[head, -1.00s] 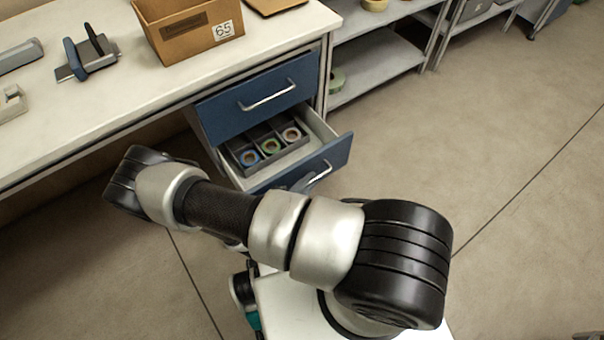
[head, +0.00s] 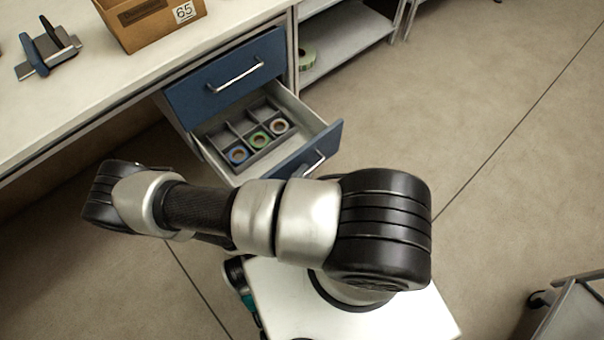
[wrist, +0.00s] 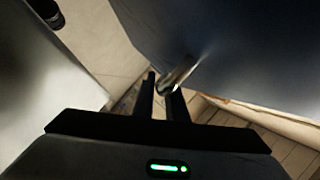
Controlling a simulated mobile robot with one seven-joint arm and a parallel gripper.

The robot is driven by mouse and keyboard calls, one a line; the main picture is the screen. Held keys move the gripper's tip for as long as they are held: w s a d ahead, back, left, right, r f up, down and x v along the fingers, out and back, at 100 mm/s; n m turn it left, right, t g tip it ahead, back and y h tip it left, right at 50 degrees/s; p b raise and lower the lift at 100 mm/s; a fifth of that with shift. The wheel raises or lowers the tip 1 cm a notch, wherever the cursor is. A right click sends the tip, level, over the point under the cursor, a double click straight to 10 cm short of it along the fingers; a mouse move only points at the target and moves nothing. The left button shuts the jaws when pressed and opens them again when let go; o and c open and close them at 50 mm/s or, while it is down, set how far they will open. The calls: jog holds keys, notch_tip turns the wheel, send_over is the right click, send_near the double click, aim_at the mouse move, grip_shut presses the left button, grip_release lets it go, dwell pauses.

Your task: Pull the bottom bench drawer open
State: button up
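The bottom bench drawer (head: 333,136) has a blue front and stands well out from the cabinet under the bench. It holds a grey divided tray (head: 222,143) with blue, green and brownish tape reels. Its metal handle (head: 313,163) shows partly above my arm in the head view. In the wrist view the handle (wrist: 178,73) lies at the tips of my gripper (wrist: 160,88), whose two dark fingers are close together around it. The blue drawer front (wrist: 235,45) fills the upper right there. My gripper is hidden behind my arm in the head view.
The upper blue drawer (head: 225,80) is shut. A cardboard box (head: 150,22) marked 65 and a tape dispenser (head: 48,50) stand on the bench top (head: 85,95). Grey shelving (head: 345,45) is at the right of the cabinet. A grey cart (head: 575,310) is at lower right. Floor between is clear.

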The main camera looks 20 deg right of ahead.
jog(key=shift+a, duration=0.1)
jog(key=p+v, duration=0.1)
jog(key=v, duration=1.6)
jog(key=shift+s+a+p, duration=0.1)
jog(key=shift+s+p, duration=0.05)
jog(key=shift+p, duration=0.15)
